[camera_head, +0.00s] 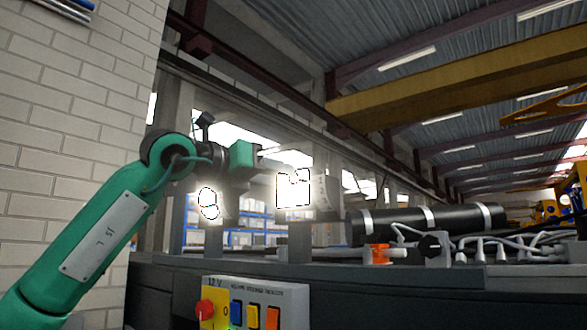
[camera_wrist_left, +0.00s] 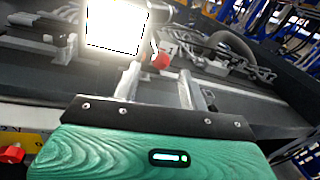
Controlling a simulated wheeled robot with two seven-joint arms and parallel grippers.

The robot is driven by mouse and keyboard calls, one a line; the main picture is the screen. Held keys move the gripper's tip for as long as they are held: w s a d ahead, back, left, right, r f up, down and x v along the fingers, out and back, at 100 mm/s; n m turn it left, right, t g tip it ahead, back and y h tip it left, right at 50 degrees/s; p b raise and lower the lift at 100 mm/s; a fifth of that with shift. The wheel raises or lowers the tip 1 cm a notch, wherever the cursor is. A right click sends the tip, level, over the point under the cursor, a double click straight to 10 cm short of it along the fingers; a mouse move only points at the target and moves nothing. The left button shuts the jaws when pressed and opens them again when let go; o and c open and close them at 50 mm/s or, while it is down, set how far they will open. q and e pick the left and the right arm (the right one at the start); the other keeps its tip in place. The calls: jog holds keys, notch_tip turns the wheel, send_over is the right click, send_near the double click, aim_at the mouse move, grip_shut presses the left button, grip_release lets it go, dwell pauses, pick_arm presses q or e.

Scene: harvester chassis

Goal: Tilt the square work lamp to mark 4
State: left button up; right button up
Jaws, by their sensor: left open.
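The square work lamp (camera_head: 293,190) is lit and glares white in the head view, mounted above the dark chassis edge. A pale plate (camera_head: 321,195) stands beside its right side; its marks are too small to read. The lamp also shows in the wrist view (camera_wrist_left: 117,27), at the top left. My left gripper (camera_head: 272,157) is just above and left of the lamp in the head view. In the wrist view its two fingers (camera_wrist_left: 160,78) are apart with nothing between them. The lamp appears beyond the left finger; contact cannot be told. My right gripper is not in view.
A lit round lamp (camera_head: 208,203) is left of the square one. A control box (camera_head: 240,297) with a red knob and coloured switches is below. A black cylinder (camera_head: 425,222), hoses and an orange part (camera_head: 378,253) lie to the right. A brick wall (camera_head: 75,100) is at left.

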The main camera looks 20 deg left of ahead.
aim_at(288, 178)
pick_arm(q)
jog(key=p+x, duration=0.2)
jog(key=x, duration=0.3)
jog(key=shift+w+d, duration=0.1)
jog(key=shift+w, duration=0.05)
grip_shut()
